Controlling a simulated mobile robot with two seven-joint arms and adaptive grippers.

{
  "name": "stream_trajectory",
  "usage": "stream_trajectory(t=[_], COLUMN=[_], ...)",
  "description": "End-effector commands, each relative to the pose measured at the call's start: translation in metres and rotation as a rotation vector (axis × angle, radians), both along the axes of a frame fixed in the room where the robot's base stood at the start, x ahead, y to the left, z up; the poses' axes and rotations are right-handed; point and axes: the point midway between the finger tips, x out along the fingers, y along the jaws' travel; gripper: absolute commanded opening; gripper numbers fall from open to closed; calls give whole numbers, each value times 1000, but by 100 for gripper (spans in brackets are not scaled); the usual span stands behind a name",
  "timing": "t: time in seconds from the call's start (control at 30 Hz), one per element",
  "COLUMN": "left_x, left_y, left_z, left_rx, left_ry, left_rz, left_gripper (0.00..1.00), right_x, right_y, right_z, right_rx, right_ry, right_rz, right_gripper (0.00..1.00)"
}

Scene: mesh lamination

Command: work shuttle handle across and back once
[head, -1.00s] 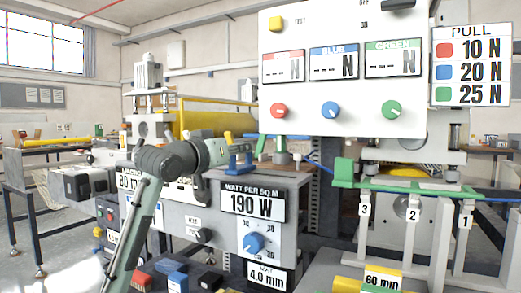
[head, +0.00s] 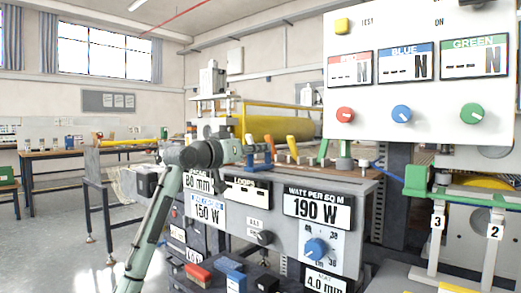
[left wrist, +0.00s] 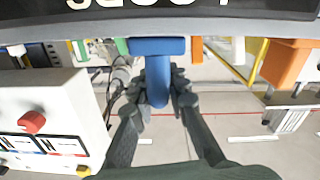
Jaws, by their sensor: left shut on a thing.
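The blue T-shaped handle (left wrist: 164,47), which I take for the shuttle handle, is close up in the left wrist view, with its grip pointing down in the picture. My left gripper (left wrist: 160,97) has a finger on each side of this grip and is shut on it. In the head view the blue handle (head: 262,163) stands at the top of the grey machine front, just right of my left gripper (head: 243,152). The gripper's fingertips are small there and partly hidden. My right gripper is not in view.
The grey front carries a LOOPS display (head: 247,190) and a blue knob (head: 315,249). A white panel (head: 415,92) overhangs at right. Open floor lies left.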

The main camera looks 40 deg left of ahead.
Motion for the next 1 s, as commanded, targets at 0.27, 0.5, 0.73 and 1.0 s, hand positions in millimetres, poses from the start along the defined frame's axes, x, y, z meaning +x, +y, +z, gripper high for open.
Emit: stream_trajectory(t=[0.27, 0.5, 0.73, 1.0], left_x=[-1, -1, -20, -77], left_y=[6, 3, 2, -1], left_z=[3, 2, 1, 1], left_rx=[1, 1, 2, 3], left_ry=[-6, -3, -1, -2], left_rz=[14, 9, 8, 11], left_gripper=[36, 36, 36, 36], right_x=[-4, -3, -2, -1], right_y=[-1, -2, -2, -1], right_z=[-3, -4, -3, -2], right_rx=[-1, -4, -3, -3], right_ry=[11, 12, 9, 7], right_rz=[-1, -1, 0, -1], right_gripper=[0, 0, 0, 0])
